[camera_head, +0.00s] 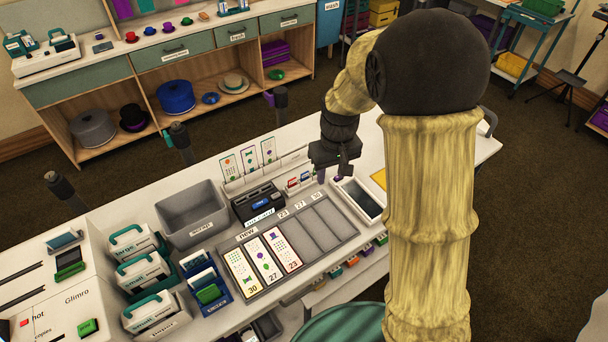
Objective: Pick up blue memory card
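My gripper (334,168) is black and points down over the white counter, just right of a small holder of coloured cards (299,182). Its fingers are small and dark here, and I cannot tell whether they are apart or closed. The holder shows red, white and bluish pieces. A bluish piece (306,177) at its right end may be the blue memory card, but it is too small to be sure. A small purple piece (338,178) shows right below my gripper; I cannot tell whether it is touched.
A black device with a blue screen (262,203) stands left of the holder. Upright picture cards (249,160) stand behind. A white-framed tablet (360,199) lies to the right. A sectioned grey tray (319,226) lies in front, and a grey bin (191,213) stands left.

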